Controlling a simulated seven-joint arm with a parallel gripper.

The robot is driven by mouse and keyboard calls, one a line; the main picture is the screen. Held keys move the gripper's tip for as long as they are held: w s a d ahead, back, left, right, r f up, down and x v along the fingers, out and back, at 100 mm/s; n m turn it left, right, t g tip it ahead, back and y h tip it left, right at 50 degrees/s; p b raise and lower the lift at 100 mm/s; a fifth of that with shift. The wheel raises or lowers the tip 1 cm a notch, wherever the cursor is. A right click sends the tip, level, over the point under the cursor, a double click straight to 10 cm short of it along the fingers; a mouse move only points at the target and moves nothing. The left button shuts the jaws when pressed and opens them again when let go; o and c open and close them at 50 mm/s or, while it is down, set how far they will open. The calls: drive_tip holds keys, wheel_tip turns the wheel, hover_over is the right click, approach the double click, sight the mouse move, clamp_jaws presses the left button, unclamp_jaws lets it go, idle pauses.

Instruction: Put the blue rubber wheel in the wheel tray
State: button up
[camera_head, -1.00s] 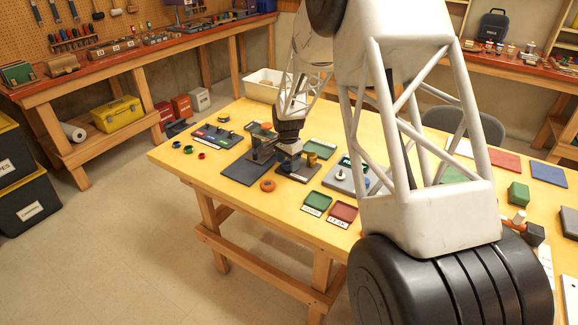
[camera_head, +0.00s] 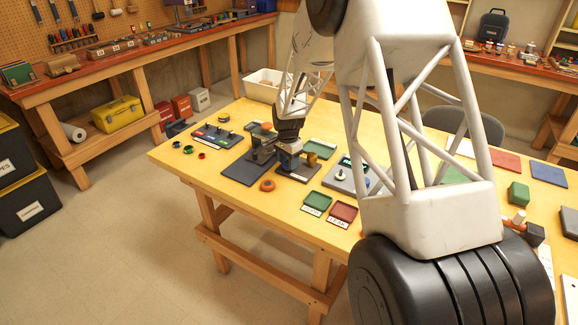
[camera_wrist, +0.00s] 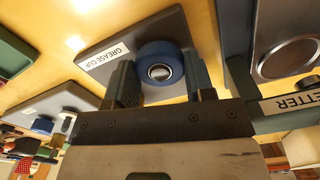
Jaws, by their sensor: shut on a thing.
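The blue rubber wheel (camera_wrist: 160,70), with a pale metal hub, is between the two fingers of my gripper (camera_wrist: 160,82) in the wrist view. The fingers are shut on its sides. Behind it is a grey plate (camera_wrist: 105,45) labelled GREASE CUP; I cannot tell whether the wheel touches it. In the head view my gripper (camera_head: 289,163) is low over a dark plate on the yellow table, and the wheel cannot be made out. Small trays show there: a green one (camera_head: 318,148), another green one (camera_head: 316,202) and a red one (camera_head: 343,212). Their labels are too small to read.
An orange ring (camera_head: 267,185) lies near the table's front edge. A dark device (camera_head: 262,148) stands close left of my gripper, and a yellow cylinder (camera_head: 311,158) close right. A grey plate with a knob (camera_head: 345,178) is further right. Small coloured rings lie at the left.

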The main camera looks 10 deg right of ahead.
drive_tip(key=shift+r, duration=2.3)
drive_tip(key=shift+r, duration=0.15)
drive_tip(key=shift+r, duration=1.35)
drive_tip(key=w+d+n, duration=0.1)
drive_tip(key=w+d, duration=0.3)
drive_tip(key=d, duration=0.3)
drive_tip(key=w+d+r+n, duration=0.1)
drive_tip(key=w+d+n, duration=0.1)
drive_tip(key=w+d, duration=0.3)
drive_tip(key=shift+d, duration=1.1)
hover_over(318, 151)
drive_tip(key=shift+a+f, duration=0.1)
drive_tip(key=shift+f, duration=3)
drive_tip(key=shift+f, duration=0.1)
drive_tip(key=shift+f, duration=1.75)
